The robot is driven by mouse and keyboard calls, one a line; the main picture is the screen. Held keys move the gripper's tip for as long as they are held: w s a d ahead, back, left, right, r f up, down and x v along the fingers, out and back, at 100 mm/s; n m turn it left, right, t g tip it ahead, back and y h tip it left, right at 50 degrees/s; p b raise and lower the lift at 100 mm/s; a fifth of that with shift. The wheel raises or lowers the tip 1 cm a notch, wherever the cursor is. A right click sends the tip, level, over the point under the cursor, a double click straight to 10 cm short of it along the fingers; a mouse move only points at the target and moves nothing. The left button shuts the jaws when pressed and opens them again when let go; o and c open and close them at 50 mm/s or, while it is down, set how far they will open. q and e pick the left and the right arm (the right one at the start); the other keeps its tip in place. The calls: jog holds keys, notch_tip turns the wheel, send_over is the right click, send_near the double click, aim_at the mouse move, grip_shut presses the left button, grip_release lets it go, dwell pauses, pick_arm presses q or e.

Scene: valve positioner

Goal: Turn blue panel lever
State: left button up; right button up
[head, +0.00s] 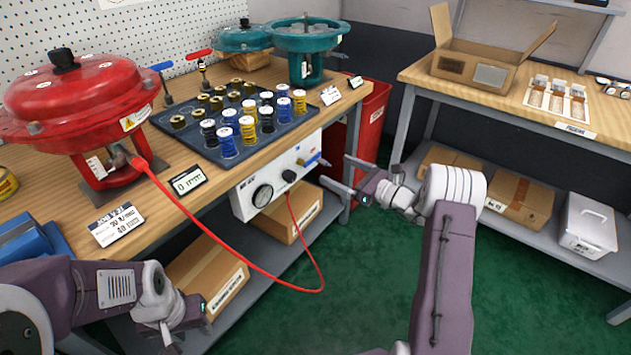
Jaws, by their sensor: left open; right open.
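A white control panel (240,203) is mounted on the bench's front edge, with a round gauge (262,195), a black knob (289,175) and a small blue lever (312,160) at its right end. The lever's exact angle is too small to tell. My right gripper (338,176) is open and empty just right of and slightly below the lever, with its fingers pointing left toward the panel. A gap seems to show between them. My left gripper (190,338) is open at the bottom left, below the bench top and well away from the panel.
A red hose (262,270) runs from the red actuator (75,95) and loops below the panel. A black tray (205,150) of springs and a teal actuator (306,42) stand on the bench. A red bin (376,115) is behind my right gripper. Green floor is clear between the benches.

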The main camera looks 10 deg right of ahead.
aim_at(314, 158)
jog(key=b+x, duration=0.2)
jog(key=x, duration=0.6)
jog(key=shift+w+f, duration=0.1)
jog(key=shift+w, duration=0.1)
jog(key=shift+w+a, duration=0.2)
jog(key=c, duration=2.1)
jog(key=shift+b, duration=0.3)
